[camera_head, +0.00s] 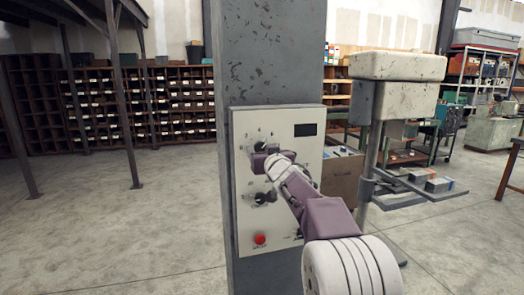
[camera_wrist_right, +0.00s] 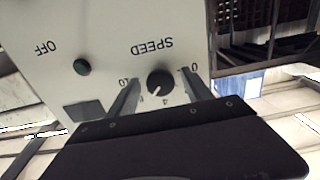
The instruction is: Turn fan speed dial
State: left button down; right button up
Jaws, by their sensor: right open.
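The speed dial (camera_wrist_right: 160,80) is a round black knob under the label SPEED, which appears upside down in the right wrist view. Its white mark points between 4 and 6 on the scale. My right gripper (camera_wrist_right: 161,92) is open, with one finger on each side of the dial; I cannot tell whether they touch it. In the head view my right gripper (camera_head: 265,155) is at the upper left of the pale control panel (camera_head: 285,225) and partly covers the dial. My left gripper is not in view.
A red button (camera_head: 260,239) and a dark lower knob (camera_head: 262,198) are on the same panel. A dark display (camera_head: 305,129) is at its upper right. A drill press (camera_head: 397,66) stands behind at right.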

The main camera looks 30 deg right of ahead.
grip_shut()
